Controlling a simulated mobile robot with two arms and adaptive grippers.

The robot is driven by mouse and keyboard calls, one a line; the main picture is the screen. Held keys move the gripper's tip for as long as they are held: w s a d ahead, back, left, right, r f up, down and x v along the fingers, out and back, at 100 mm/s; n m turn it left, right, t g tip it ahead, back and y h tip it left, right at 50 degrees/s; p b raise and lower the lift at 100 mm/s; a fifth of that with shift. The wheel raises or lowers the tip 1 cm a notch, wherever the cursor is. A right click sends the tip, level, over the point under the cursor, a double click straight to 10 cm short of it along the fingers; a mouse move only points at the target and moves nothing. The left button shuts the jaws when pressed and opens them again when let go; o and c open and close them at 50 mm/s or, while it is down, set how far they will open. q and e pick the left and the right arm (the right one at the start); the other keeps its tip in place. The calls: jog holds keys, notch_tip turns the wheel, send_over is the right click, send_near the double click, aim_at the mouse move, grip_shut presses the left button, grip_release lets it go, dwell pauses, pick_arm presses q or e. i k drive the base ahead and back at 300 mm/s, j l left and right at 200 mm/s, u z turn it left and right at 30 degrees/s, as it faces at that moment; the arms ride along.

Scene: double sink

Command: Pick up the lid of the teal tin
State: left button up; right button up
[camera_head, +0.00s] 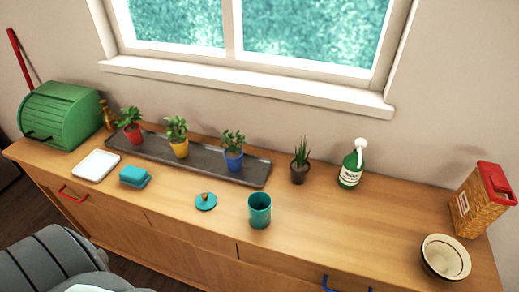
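The teal tin (259,211) stands upright and open-topped on the wooden counter, near its front edge. Its round teal lid (206,202) lies flat on the counter to the left of the tin, apart from it, with a small brown knob on top.
A dark tray (207,168) with several potted plants runs along the back. A teal butter dish (135,176) and a white tray (97,165) lie to the left. A green soap bottle (351,168) stands behind right; a bowl (445,257) sits far right. Counter around the lid is clear.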

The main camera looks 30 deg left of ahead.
aim_at(207, 201)
jog(key=i+j+u, duration=0.1)
jog(key=u, duration=0.8)
